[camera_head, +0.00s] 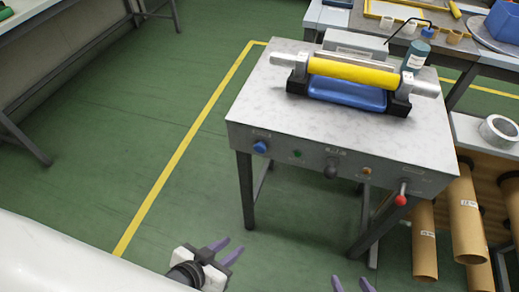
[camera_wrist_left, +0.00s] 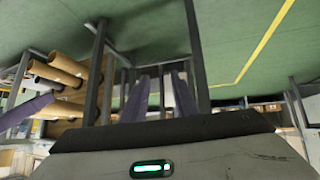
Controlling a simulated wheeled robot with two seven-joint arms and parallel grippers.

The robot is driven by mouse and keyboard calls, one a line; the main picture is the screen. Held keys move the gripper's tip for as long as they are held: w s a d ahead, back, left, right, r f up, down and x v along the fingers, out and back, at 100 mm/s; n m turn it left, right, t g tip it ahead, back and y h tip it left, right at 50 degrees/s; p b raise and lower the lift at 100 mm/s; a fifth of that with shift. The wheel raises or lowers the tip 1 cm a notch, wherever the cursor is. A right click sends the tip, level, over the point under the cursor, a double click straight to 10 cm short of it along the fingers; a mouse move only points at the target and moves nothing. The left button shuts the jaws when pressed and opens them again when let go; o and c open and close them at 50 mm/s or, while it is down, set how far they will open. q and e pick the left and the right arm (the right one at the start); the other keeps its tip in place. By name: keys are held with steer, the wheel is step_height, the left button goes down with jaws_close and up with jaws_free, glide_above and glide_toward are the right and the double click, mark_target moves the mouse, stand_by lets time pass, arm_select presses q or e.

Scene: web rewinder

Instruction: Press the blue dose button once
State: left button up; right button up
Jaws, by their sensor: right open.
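The blue dose button (camera_head: 260,147) is a round blue knob at the left end of the front panel of the grey machine table (camera_head: 250,108). Nothing touches it. My left gripper (camera_head: 226,249) is in front of the table, below and to the left of the button. Its purple fingers are apart and hold nothing. In the left wrist view the purple fingers (camera_wrist_left: 160,85) point toward the table legs; I cannot make out the button there. My right gripper (camera_head: 352,284) shows only its purple fingertips at the bottom edge, apart and empty.
The same panel carries a green button (camera_head: 297,153), a black knob (camera_head: 331,170), an orange button (camera_head: 367,171) and a red-balled lever (camera_head: 401,197). A yellow roller (camera_head: 352,74) lies on top. Cardboard tubes (camera_head: 464,215) stand at right. The green floor (camera_head: 110,130) at left is clear.

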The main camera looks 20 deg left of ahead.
arm_select(q)
jaws_close()
stand_by(1.4)
